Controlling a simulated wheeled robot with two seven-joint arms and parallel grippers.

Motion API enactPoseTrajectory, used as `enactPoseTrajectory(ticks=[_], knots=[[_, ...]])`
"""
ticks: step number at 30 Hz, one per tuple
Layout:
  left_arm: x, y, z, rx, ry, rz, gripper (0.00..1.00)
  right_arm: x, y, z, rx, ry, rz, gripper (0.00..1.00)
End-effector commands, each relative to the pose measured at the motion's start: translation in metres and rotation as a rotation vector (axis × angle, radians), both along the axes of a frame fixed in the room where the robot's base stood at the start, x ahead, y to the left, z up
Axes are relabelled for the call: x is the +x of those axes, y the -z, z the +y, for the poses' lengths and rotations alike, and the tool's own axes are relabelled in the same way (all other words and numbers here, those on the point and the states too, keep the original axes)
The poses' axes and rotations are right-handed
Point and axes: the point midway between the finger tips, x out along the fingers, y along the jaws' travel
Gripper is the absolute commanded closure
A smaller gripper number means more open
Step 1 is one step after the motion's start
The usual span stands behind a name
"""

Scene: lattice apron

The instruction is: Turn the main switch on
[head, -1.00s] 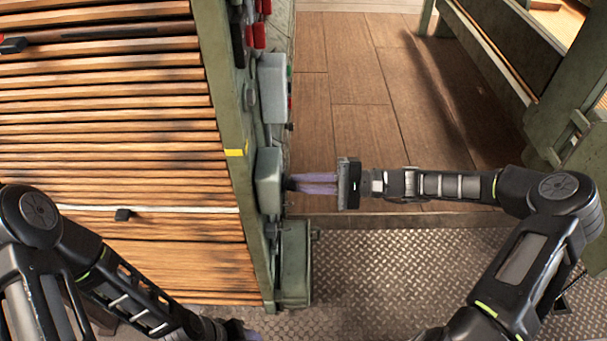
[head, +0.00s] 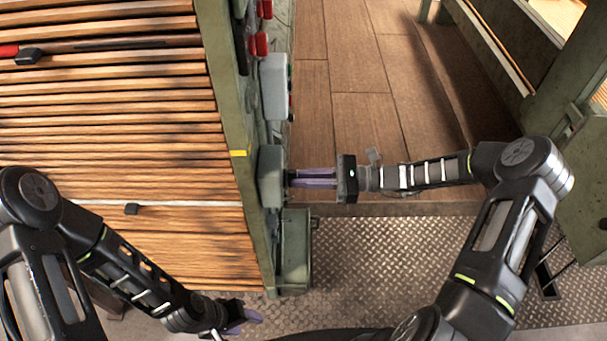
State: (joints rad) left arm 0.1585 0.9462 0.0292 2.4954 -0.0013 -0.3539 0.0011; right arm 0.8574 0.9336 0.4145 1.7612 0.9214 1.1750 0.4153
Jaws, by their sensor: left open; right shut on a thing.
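The main switch looks to be the grey-green box (head: 270,177) on the side of the green frame; its handle is hidden at my fingertips. My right gripper (head: 292,178) comes from the right with its purple fingers against the box's right face. It is shut on a small dark part there, seemingly the switch handle, too covered to tell its position. My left gripper (head: 250,321) is open and empty low in the picture, away from the box.
A paler grey box (head: 274,88) and red handles (head: 263,44) sit farther up the same frame. A green box (head: 295,250) stands below. Wooden slats (head: 110,150) fill the left. The plank floor (head: 350,100) right of the frame is clear.

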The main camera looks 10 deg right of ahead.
Motion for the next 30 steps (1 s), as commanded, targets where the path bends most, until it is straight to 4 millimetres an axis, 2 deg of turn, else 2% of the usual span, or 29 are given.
enactPoseTrajectory(ticks=[9, 23, 24, 30], knots=[[-0.0006, -0.0044, 0.0002, 0.001, -0.001, 0.001, 0.48, -0.0003, 0.0004, 0.0001, 0.029, 0.000, 0.117, 1.00], [-0.0007, -0.0045, 0.0002, 0.002, 0.000, 0.003, 0.48, -0.0002, 0.0006, 0.0000, 0.034, 0.000, 0.132, 1.00], [-0.0007, -0.0045, 0.0002, 0.002, 0.000, 0.003, 0.48, -0.0002, 0.0006, 0.0000, 0.034, 0.000, 0.132, 0.85], [-0.0007, -0.0045, 0.0002, 0.001, 0.000, 0.002, 0.48, -0.0001, 0.0004, 0.0000, 0.033, 0.000, 0.130, 0.68]])
